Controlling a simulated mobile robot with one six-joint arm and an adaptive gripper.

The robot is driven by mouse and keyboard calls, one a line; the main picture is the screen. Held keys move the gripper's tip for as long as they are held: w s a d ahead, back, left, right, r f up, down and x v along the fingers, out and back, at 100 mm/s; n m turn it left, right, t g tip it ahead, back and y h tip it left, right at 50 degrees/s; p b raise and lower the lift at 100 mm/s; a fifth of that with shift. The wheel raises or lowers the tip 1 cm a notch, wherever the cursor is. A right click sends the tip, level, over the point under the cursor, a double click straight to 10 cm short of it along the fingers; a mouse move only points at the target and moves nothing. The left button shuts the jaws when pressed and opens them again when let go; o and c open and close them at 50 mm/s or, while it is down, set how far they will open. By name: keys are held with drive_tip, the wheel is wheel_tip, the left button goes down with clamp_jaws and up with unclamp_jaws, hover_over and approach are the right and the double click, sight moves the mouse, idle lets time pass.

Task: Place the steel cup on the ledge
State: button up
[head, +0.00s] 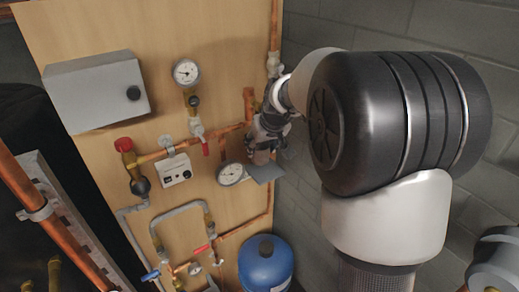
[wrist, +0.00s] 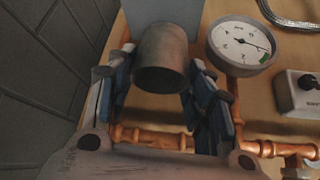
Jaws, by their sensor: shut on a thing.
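The steel cup (wrist: 163,58) is a dull grey-brown cylinder between the two fingers of my gripper (wrist: 162,85) in the wrist view. Its dark round end faces the camera. In the head view my gripper (head: 266,132) is beside the wooden board, and the cup (head: 261,156) shows only as a small patch below the fingers. The ledge (head: 265,173) is a small grey plate sticking out from the board, just below the cup. It also shows behind the cup at the top of the wrist view (wrist: 158,11). I cannot tell whether cup and ledge touch.
A round gauge (head: 231,174) is close left of the ledge, and it is near the right finger in the wrist view (wrist: 241,44). Copper pipes (head: 258,222) run around it. A grey block wall (head: 302,190) is at the right. A blue tank (head: 265,266) stands below.

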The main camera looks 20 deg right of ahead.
drive_tip(key=shift+f, duration=0.85)
drive_tip(key=shift+w+d+f, duration=0.15)
drive_tip(key=shift+w+f, duration=0.1)
drive_tip(key=shift+f, duration=0.15)
drive_tip(key=shift+s, duration=0.1)
drive_tip(key=shift+f, duration=0.2)
drive_tip(key=o, duration=1.1)
drive_tip(key=shift+c, duration=0.2)
drive_tip(key=shift+r, duration=0.15)
